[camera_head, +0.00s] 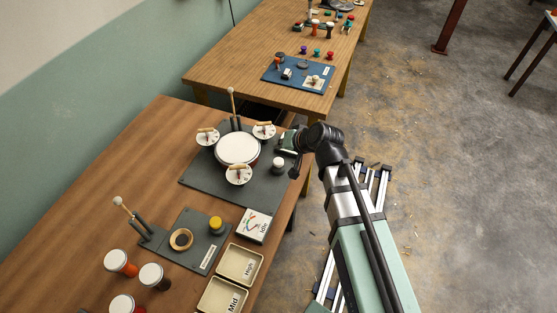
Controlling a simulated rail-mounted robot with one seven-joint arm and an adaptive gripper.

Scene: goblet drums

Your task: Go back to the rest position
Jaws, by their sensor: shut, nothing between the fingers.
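My arm (330,165) comes in from the lower right, over the rail, and bends left toward the front wooden table. My gripper (284,145) is shut and empty at its end. It hangs over the right edge of the dark grey mat (205,182), just right of the round white-topped drum (238,148). A small white-topped piece (278,163) stands below the gripper in the picture. The fingertips are small and partly hidden by the wrist.
White discs with wooden handles (264,130) surround the drum. A mallet (232,100) stands behind it. Trays marked High (240,262) and Mid (220,299), an Idle card (254,226) and white-topped goblet drums (121,262) are nearer. A second table (230,70) stands behind.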

